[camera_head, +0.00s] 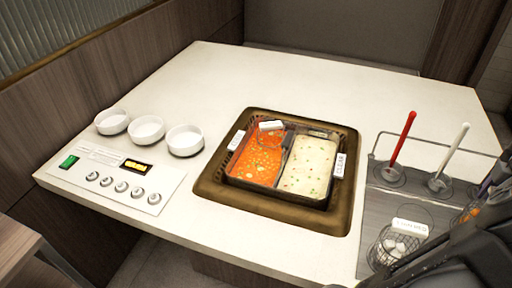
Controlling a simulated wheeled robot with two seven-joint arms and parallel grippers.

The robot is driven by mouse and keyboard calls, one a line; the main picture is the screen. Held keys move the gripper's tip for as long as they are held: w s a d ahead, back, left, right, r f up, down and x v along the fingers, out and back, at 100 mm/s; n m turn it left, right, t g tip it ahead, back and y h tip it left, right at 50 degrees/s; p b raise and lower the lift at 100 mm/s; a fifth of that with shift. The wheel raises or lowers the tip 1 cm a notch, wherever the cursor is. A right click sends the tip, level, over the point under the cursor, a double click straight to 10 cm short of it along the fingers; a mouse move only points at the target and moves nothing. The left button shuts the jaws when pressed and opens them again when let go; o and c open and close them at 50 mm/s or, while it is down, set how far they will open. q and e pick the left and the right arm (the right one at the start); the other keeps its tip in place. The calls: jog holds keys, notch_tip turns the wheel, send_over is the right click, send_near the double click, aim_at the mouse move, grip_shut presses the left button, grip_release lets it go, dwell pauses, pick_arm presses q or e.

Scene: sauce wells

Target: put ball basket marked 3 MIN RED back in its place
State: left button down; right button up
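A wire ball basket (388,246) holding pale balls stands in the grey tray at the lower right. Its white tag (411,227) has small lettering that I cannot read for sure. My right gripper (405,268) comes in from the lower right, in front of this basket and partly over the tray. Whether it touches the basket, and whether its fingers are open, I cannot tell. The divided pot (283,184) holds red broth (258,160) on the left and pale broth (310,165) on the right. A blank-looking white tag (270,126) shows at the back of the red side. My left gripper is not in view.
The grey tray (366,215) also holds a red-handled ladle (402,140) and a white-handled ladle (452,152). Something orange (470,213) shows behind my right arm. Three white bowls (147,129) and a control panel (118,176) are at left. The back of the table (260,75) is clear.

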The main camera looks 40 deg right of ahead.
jog(key=o, duration=1.8)
jog(key=shift+c, duration=0.2)
jog(key=shift+f, duration=0.1)
jog(key=shift+r+p, duration=1.25)
jog(key=shift+r, duration=0.3)
jog(key=shift+r, duration=0.1)
notch_tip(320, 180, up, 8)
jog(key=p, duration=0.7)
